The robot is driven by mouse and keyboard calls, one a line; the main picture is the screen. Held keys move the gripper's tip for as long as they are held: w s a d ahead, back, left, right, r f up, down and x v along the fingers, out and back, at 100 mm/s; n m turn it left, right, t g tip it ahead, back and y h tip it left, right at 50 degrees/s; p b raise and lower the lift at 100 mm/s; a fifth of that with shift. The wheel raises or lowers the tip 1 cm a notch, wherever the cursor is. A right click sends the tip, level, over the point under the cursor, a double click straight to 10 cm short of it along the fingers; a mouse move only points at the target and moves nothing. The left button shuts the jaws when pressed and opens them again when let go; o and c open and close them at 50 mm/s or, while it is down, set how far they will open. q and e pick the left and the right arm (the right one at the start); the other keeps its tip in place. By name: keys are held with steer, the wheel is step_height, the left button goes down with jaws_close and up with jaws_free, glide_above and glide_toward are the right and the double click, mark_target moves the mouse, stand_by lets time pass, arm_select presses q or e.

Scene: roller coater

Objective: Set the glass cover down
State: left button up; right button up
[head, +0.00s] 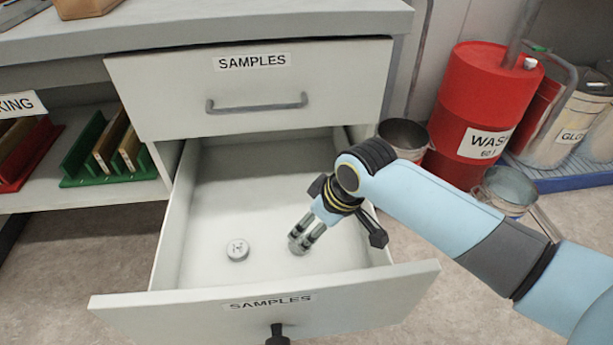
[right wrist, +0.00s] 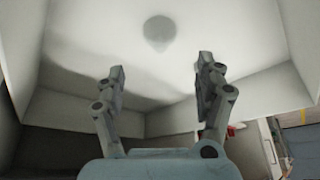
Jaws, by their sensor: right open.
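No clear glass cover can be made out for certain. A small round grey disc with a mark on top (head: 238,249) lies flat on the floor of the open lower drawer (head: 215,190). My right gripper (head: 300,243) reaches down into this drawer, to the right of the disc and apart from it. In the right wrist view the right gripper's fingers (right wrist: 160,78) are spread, with nothing visible between them. A blurred round grey shape (right wrist: 160,31) shows beyond the fingertips; I cannot tell whether it is the same disc.
The closed upper SAMPLES drawer (head: 250,85) overhangs the back of the open one. Racks (head: 110,150) stand on the left shelf. A red waste drum (head: 480,95) and metal buckets (head: 405,136) stand right. A dark part (head: 277,336) shows at the bottom edge, unclear.

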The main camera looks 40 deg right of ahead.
steer(key=shift+p+v, duration=0.3)
steer(key=shift+v, duration=1.15)
